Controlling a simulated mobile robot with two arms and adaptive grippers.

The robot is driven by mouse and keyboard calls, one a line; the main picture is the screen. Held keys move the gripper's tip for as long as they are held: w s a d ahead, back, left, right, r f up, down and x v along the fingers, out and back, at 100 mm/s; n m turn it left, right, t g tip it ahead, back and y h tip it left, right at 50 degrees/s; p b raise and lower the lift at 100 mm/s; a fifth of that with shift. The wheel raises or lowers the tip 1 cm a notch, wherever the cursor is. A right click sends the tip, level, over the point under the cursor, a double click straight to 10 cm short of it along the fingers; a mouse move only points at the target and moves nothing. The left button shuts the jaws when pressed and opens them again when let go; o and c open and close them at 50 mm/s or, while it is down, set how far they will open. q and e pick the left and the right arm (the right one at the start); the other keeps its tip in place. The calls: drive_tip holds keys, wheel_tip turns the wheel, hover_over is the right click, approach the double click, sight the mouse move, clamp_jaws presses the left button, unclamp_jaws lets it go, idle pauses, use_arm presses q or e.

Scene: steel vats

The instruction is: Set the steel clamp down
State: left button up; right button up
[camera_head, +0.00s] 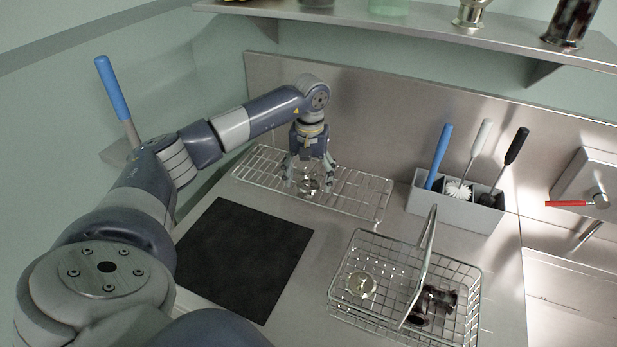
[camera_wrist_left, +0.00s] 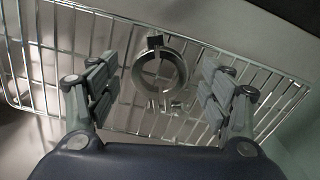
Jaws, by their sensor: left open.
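The steel clamp (camera_wrist_left: 160,72) is a round metal ring with a small bolt part at its top. It lies on the wire rack (camera_wrist_left: 280,98), between the open fingers of my left gripper (camera_wrist_left: 160,95) in the left wrist view, with a gap on each side. In the head view my left gripper (camera_head: 308,180) points down over the wire rack (camera_head: 362,200), and the clamp (camera_head: 308,185) shows partly between its fingers. My right gripper is not in view.
A black mat (camera_head: 245,258) lies in front of the rack. A wire basket (camera_head: 465,270) with a raised handle holds metal fittings. A grey holder (camera_head: 455,210) with brushes stands right of the rack. A shelf (camera_head: 420,22) runs above. A red-handled valve (camera_head: 568,204) is at the right.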

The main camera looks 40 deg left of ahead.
sight(309, 183)
use_arm(q)
drive_tip(key=shift+r, duration=0.2)
drive_tip(key=shift+w+r, duration=0.1)
drive_tip(key=shift+r, duration=0.25)
wheel_tip(309, 183, up, 5)
drive_tip(key=shift+r+b, duration=0.15)
drive_tip(key=shift+b, duration=0.5)
drive_tip(key=shift+r, duration=0.7)
